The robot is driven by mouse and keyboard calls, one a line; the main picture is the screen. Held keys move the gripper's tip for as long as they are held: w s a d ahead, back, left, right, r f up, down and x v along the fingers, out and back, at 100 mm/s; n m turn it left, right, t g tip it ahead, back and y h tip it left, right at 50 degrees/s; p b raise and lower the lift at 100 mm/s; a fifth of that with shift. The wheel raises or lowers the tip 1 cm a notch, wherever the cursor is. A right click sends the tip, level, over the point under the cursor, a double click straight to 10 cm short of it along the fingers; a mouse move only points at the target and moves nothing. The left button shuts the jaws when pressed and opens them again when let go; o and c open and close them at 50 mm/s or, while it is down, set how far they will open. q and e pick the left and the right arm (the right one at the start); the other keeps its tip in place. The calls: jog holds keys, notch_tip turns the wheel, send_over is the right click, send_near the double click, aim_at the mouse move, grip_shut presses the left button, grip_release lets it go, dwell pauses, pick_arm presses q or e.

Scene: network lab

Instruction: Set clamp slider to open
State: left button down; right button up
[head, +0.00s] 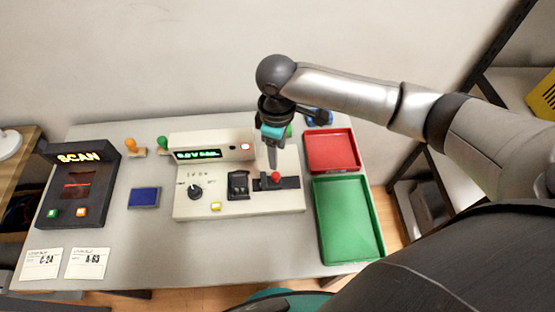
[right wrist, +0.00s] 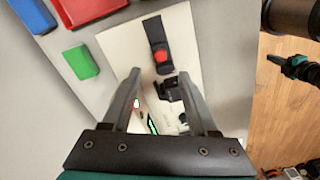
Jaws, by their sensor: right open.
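The clamp slider is a red knob (head: 276,176) on a short black track (head: 290,183) at the right end of a cream console (head: 240,205). The knob sits near the middle of the track. My right gripper (head: 273,162) points down just above and behind the knob and partly covers the console there. In the right wrist view the red knob (right wrist: 161,56) shows ahead, between the lines of the two spread fingers (right wrist: 160,78), with nothing held. Whether a finger touches the knob cannot be told.
A red tray (head: 331,165) and a green tray (head: 316,215) stand right of the console. A black scanner box (head: 100,190), a blue pad (head: 144,207), stamps and two white cards (head: 87,274) lie left.

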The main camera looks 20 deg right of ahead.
notch_tip(320, 180, up, 6)
jog(key=shift+f+p, duration=0.25)
jog(key=shift+p, duration=0.05)
dwell(0.4)
